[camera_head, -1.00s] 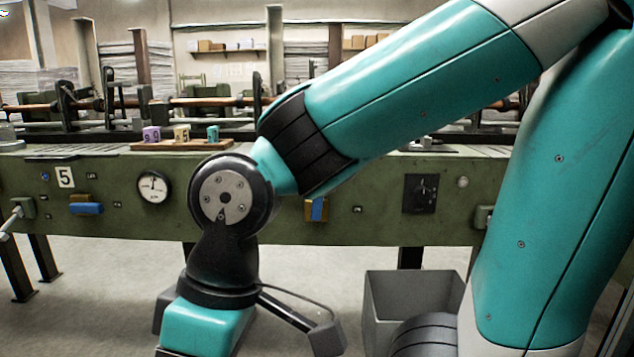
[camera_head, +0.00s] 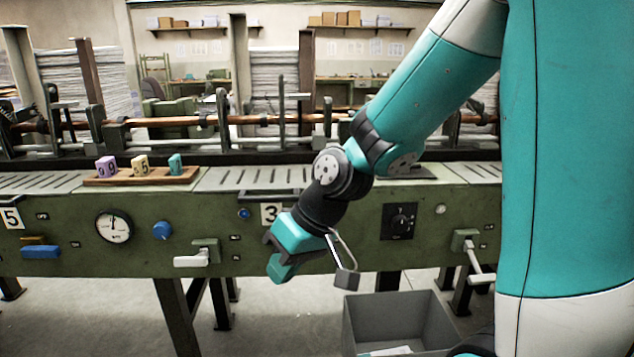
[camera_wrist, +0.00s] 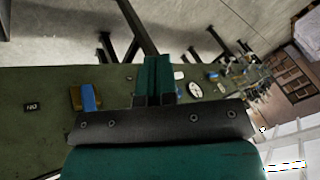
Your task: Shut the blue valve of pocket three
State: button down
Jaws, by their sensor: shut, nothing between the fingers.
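My gripper (camera_head: 283,266) is shut and empty, in front of the green panel just below the "3" plate (camera_head: 270,213). Its fingers (camera_wrist: 155,66) also show shut in the wrist view. The wrist view shows a blue valve handle (camera_wrist: 89,97) on a brass body (camera_wrist: 76,98), left of the fingers and apart from them. The handle stands nearly upright, across the panel's length. In the head view this valve is hidden behind my gripper and wrist. Another blue valve (camera_head: 40,252), by the "5" plate (camera_head: 12,217), has its handle lying level.
A white-handled lever (camera_head: 192,260), a blue knob (camera_head: 162,230) and a gauge (camera_head: 114,227) lie left of my gripper on the panel. A black dial (camera_head: 399,221) is to the right. A grey bin (camera_head: 388,318) stands on the floor. Numbered blocks (camera_head: 141,166) sit on a wooden board.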

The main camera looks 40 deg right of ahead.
jog(key=w+d+r+m+t+h+p, duration=0.1)
jog(key=w+d+m+p, duration=0.1)
jog(key=d+p, duration=0.35)
jog(key=w+d+r+m+t+h+p, duration=0.1)
jog(key=w+d+r+m+t+p, duration=0.15)
jog(key=d, duration=0.55)
jog(key=w+d+r+m+t+h+p, duration=0.1)
jog(key=d+m+p, duration=0.2)
jog(key=d, duration=0.4)
jog(key=w+a+f+p, duration=0.1)
jog(key=w+a+f, duration=0.3)
jog(key=w+f, duration=0.3)
jog(key=shift+w+a+f+p, duration=0.3)
jog(key=shift+w+a+f, duration=0.05)
jog(key=shift+w, duration=0.35)
jog(key=shift+n+g, duration=0.25)
